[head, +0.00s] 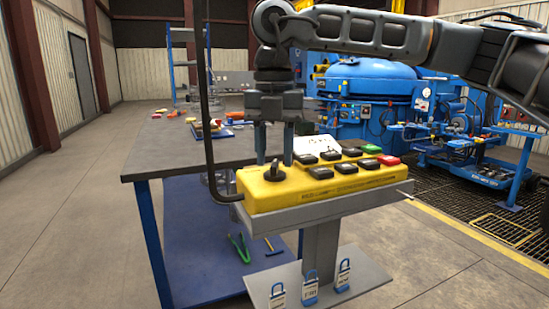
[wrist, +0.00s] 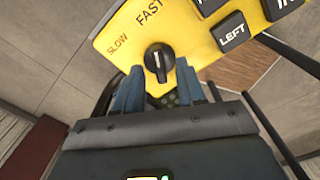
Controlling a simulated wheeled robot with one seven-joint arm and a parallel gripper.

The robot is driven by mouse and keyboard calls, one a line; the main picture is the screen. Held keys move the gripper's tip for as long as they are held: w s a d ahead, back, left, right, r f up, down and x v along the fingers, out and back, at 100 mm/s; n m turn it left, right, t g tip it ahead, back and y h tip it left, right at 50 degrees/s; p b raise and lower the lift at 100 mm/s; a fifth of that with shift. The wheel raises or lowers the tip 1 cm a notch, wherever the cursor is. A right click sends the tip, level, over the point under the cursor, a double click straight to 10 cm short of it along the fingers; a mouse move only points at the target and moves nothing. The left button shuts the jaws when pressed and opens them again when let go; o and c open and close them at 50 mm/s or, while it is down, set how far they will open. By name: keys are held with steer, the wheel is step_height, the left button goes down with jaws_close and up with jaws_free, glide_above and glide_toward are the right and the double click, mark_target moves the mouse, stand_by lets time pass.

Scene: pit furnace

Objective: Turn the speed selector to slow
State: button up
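The yellow control box (head: 320,188) sits on a grey stand. The speed selector (head: 275,172) is a black knob at its left end; it also shows in the wrist view (wrist: 158,62). In that view the SLOW label (wrist: 117,45) is up and left of the knob, and the FAST label (wrist: 150,12) is nearly straight above it. The knob's white mark points roughly up, toward FAST. My gripper (head: 274,152) points down over the knob, open, with one blue-grey finger on either side; the fingertips also show in the wrist view (wrist: 159,72). I cannot tell whether they touch it.
Several black buttons, a green one and a red one (head: 388,160) fill the box to the right of the knob. A dark bent rod (head: 207,130) rises at its left.

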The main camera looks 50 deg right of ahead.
steer(key=shift+f, duration=0.45)
steer(key=shift+c, duration=0.2)
jaws_close()
